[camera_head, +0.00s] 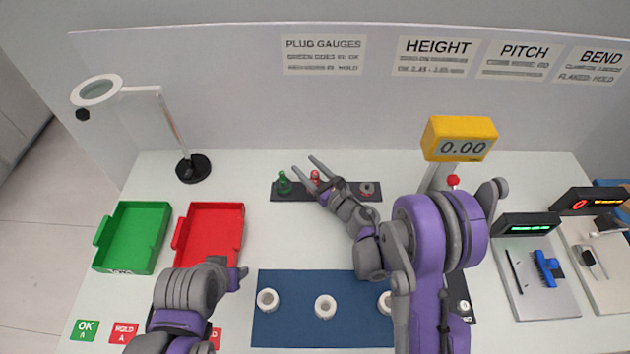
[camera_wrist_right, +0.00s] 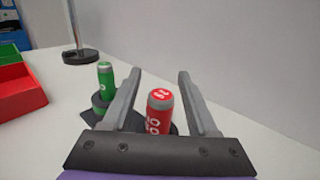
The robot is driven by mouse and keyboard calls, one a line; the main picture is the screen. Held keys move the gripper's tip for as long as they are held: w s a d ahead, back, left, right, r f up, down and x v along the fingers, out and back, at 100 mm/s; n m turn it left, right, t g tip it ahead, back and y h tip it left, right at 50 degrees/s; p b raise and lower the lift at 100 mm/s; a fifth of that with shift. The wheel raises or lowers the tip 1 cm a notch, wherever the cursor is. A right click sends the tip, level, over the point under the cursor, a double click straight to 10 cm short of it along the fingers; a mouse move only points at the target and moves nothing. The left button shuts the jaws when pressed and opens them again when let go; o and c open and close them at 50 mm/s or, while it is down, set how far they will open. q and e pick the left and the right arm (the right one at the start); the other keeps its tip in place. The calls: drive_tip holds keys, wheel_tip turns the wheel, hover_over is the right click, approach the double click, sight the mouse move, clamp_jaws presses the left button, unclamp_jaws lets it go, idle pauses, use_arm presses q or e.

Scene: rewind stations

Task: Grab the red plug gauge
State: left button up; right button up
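The red plug gauge (camera_head: 315,177) stands upright on a dark strip (camera_head: 296,193) at the back of the table. My right gripper (camera_head: 314,165) is open, with a gap showing beside the gauge. In the wrist view its fingers (camera_wrist_right: 160,80) reach on both sides of the gauge. My left gripper (camera_head: 238,277) is low at the front left, away from the gauge; its fingertips are not clear.
A green plug gauge (camera_head: 283,183) stands just left of the red one, also in the wrist view (camera_wrist_right: 105,82). A ring (camera_head: 367,189) lies on the strip's right. Green (camera_head: 157,208) and red (camera_head: 237,208) trays stand left. A blue mat (camera_head: 292,325) holds several white rings.

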clamp_jaws()
idle(0.3)
